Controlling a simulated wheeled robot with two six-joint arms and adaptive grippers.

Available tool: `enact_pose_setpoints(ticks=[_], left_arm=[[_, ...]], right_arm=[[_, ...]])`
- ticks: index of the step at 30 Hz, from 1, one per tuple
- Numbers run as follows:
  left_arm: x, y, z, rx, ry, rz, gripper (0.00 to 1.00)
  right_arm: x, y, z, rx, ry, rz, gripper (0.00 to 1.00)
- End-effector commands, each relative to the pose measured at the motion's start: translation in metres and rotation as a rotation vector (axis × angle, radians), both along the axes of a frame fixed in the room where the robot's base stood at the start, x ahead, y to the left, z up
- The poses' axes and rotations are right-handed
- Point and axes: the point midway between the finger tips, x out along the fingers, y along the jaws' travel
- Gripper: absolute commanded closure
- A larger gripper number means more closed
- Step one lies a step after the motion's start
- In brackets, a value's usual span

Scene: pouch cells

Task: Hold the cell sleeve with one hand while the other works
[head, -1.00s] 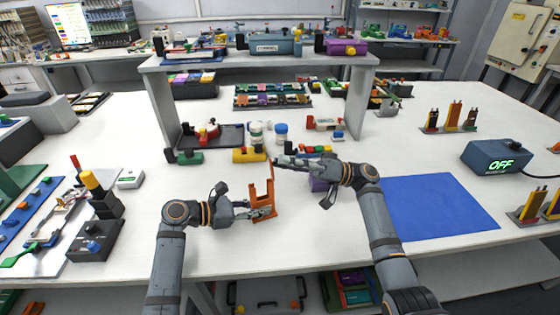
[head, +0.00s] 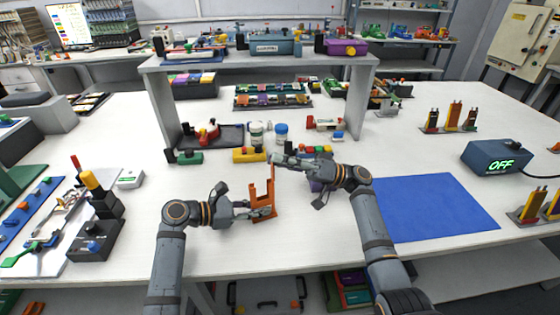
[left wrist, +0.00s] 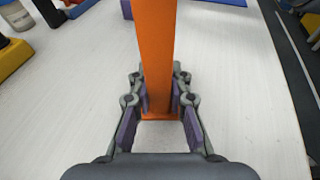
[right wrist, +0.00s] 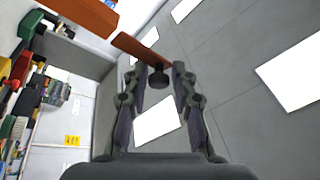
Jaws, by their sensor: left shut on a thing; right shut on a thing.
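The orange cell sleeve (head: 271,190) stands upright above the middle front of the white table. My left gripper (head: 260,212) is shut on its lower part; in the left wrist view the purple finger pads close on both sides of the orange sleeve (left wrist: 155,50). My right gripper (head: 277,159) is just above the sleeve's top. In the right wrist view its fingers are shut on a dark round knob (right wrist: 158,77) with a reddish-orange strip (right wrist: 136,47) beside it. An orange block, apparently the sleeve, shows at that view's upper left. Whether strip and sleeve touch I cannot tell.
A blue mat (head: 440,210) lies clear to the right, near a box reading OFF (head: 497,156). Yellow (head: 250,155) and green blocks and two jars stand behind my grippers, under a raised shelf (head: 260,63). Dark fixtures (head: 95,240) stand at left.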

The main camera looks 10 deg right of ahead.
Motion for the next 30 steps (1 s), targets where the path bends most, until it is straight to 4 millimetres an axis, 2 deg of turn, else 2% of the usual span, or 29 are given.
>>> enact_pose_setpoints(ticks=[7,16,17,20,21,30], left_arm=[[0.0,0.0,0.0,-0.001,-0.001,0.0,1.0],[0.0,0.0,0.0,-0.002,-0.002,0.0,1.0],[0.0,0.0,0.0,-0.002,-0.002,0.0,1.0],[0.0,0.0,0.001,-0.002,-0.002,0.0,1.0],[0.0,0.0,0.001,-0.002,-0.002,0.0,1.0],[0.0,0.0,0.0,-0.001,-0.001,0.0,1.0]], right_arm=[[0.004,-0.011,-0.011,0.244,0.082,0.0,1.0],[0.004,-0.013,-0.012,0.266,0.087,-0.002,1.0],[0.004,-0.013,-0.012,0.266,0.087,-0.002,0.73],[0.004,-0.013,-0.012,0.266,0.087,-0.002,0.59],[0.004,-0.013,-0.012,0.267,0.086,-0.001,0.57],[0.004,-0.015,-0.012,0.267,0.085,-0.002,0.57]])
